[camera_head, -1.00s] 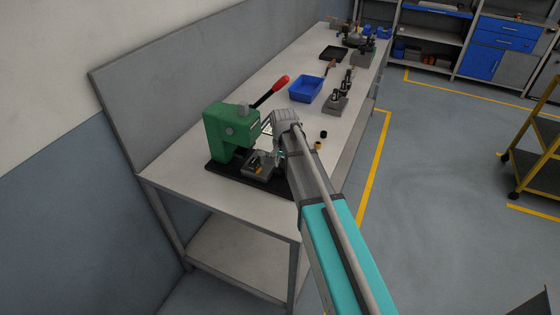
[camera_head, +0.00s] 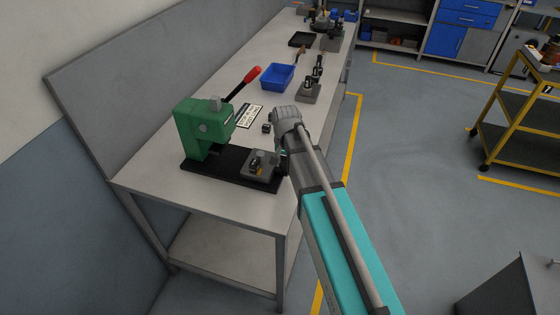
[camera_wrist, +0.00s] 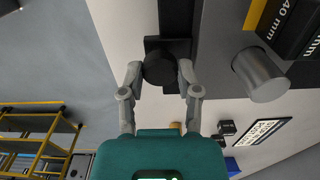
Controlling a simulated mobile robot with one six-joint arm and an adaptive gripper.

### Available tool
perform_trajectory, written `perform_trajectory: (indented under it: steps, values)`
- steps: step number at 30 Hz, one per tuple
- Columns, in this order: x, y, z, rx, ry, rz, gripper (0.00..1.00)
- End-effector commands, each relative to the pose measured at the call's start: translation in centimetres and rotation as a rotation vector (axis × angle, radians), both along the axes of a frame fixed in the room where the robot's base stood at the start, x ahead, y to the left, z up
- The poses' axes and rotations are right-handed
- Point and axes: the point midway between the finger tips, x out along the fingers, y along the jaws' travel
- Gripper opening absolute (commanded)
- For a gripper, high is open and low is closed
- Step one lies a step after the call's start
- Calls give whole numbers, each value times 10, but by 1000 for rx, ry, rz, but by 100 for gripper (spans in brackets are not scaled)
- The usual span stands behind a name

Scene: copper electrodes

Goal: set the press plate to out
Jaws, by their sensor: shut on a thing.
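The green press (camera_head: 203,128) stands on a black base (camera_head: 228,166) on the bench. Its grey press plate (camera_head: 261,164) is near the outer end of the base, clear of the press body, with a small part on top. In the wrist view the plate (camera_wrist: 215,60) carries a grey cylinder (camera_wrist: 262,76) and a black block marked 40 mm (camera_wrist: 292,22). My gripper (camera_wrist: 159,74) is shut on a dark round knob (camera_wrist: 159,67) at the plate's outer end. In the head view my arm hides the knob and fingertips.
A red-handled lever (camera_head: 244,82) rises behind the press. A printed sign (camera_head: 250,115) and a small dark block (camera_head: 267,128) lie on the bench. A blue bin (camera_head: 278,77) and a grey stand (camera_head: 309,92) are farther back. The yellow cart (camera_head: 515,115) is across open floor.

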Motion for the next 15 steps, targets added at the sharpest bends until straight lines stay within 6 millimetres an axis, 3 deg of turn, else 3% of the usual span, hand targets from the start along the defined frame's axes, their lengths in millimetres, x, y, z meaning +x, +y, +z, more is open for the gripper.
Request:
perform_trajectory:
  steps: [6,7,12,15]
  values:
    - [3,-3,0,-15,-7,-1,0]
    - [3,-2,0,-15,-7,-1,45]
    - [2,0,0,-13,-6,3,77]
    - [2,2,0,-12,-6,6,78]
